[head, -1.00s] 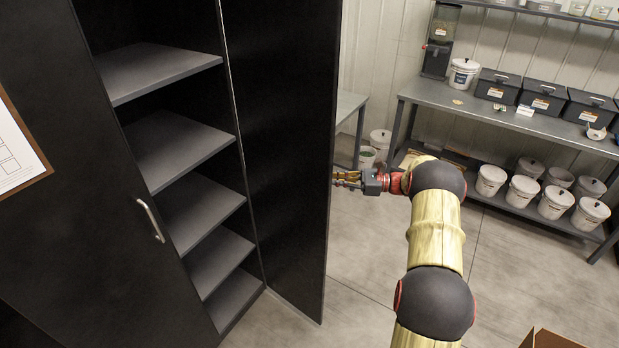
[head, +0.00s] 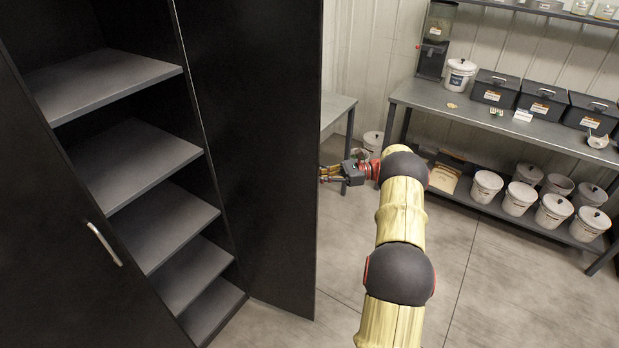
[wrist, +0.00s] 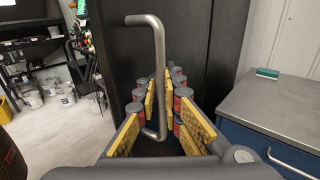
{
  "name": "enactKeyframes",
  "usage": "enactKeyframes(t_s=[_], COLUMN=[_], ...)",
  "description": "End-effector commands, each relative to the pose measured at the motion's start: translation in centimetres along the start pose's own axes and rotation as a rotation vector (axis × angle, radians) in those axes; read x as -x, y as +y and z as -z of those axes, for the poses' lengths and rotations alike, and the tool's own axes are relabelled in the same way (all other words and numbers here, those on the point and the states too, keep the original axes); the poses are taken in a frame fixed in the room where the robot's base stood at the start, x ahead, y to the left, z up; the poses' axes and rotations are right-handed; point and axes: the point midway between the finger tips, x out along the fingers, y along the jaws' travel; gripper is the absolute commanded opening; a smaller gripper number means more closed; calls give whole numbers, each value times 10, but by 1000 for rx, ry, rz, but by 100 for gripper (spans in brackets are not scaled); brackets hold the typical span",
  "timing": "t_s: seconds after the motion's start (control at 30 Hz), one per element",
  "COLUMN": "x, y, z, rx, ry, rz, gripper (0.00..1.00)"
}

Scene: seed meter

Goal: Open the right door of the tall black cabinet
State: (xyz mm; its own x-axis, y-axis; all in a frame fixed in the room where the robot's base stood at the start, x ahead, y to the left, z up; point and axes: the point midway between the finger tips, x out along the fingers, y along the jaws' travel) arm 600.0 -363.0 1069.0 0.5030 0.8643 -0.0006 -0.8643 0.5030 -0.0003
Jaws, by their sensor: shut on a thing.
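The tall black cabinet fills the left of the head view. Its right door (head: 250,150) stands swung well out, showing the grey shelves (head: 135,170) inside. The left door (head: 70,250) has a metal handle (head: 104,244) and looks shut. My gripper (head: 328,174) is at the free edge of the right door, on its outer side; the door hides part of the fingers. In the wrist view the right door's bar handle (wrist: 158,70) runs between the yellow finger pads of my gripper (wrist: 162,105), which is shut on its lower part.
A grey bench (head: 340,108) stands behind the right door; its top (wrist: 280,100) is close on the right in the wrist view. A long workbench (head: 470,112) with bins above and several white buckets below stands at the right. The floor (head: 500,280) in front is open.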

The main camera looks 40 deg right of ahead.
Motion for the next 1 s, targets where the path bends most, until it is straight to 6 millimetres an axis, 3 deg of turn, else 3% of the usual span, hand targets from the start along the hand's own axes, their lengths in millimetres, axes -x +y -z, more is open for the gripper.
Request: enactKeyframes(t_s=[0.2,0.23,0.5,0.83,1.0], x=[1,1,0,2,22], y=[0,0,0,0,0], z=[1,1,0,0,1], rx=[-2,-2,0,1,1], ry=[1,1,1,0,-1], rz=[1,1,0,1,2], gripper=[0,9,24,24,24])
